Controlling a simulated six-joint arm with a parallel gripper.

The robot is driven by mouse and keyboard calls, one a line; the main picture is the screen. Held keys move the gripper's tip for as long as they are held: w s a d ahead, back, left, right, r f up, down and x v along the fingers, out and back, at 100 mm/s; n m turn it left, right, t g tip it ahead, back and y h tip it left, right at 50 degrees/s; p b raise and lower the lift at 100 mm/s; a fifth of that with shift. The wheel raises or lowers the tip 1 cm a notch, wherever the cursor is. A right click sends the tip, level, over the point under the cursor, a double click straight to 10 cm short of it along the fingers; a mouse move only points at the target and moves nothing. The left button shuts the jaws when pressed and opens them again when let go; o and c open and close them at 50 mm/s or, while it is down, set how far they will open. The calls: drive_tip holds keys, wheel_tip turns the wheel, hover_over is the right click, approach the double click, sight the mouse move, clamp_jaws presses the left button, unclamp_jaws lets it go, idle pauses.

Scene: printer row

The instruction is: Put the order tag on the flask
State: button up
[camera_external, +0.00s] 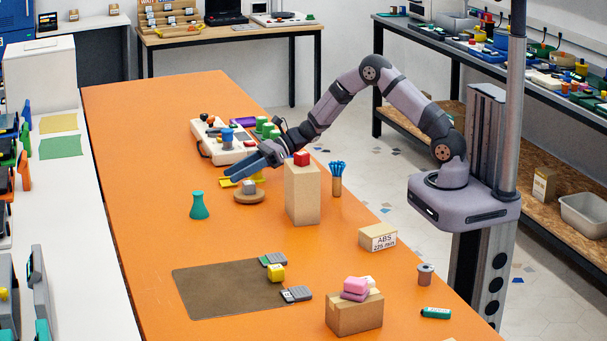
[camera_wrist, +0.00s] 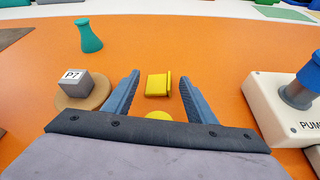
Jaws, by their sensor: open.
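The teal flask (camera_external: 199,206) stands upright on the orange table, left of my gripper. In the wrist view the flask (camera_wrist: 89,36) is at the upper left. A yellow piece (camera_wrist: 158,84), which looks like the order tag, lies on the table. It has an upright edge, and a rounded yellow part shows nearer the palm. My gripper (camera_wrist: 159,78) is open, with one finger on each side of the yellow piece in the picture; I cannot tell if they touch it. In the external view my gripper (camera_external: 236,171) is low over the yellow piece (camera_external: 228,182), partly hiding it.
A grey P7 cube (camera_wrist: 73,83) sits on a round wooden disc (camera_wrist: 98,97), close left of my gripper. A white pump box (camera_wrist: 268,100) stands at the right. A tall cardboard box (camera_external: 302,200) with a red block stands beside my arm. The table around the flask is clear.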

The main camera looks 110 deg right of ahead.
drive_tip(key=b+v, duration=0.1)
drive_tip(key=v, duration=0.9)
drive_tip(key=shift+s+r, duration=0.15)
drive_tip(key=shift+s, duration=0.1)
drive_tip(key=shift+o, duration=1.1)
drive_tip(key=shift+s, duration=0.1)
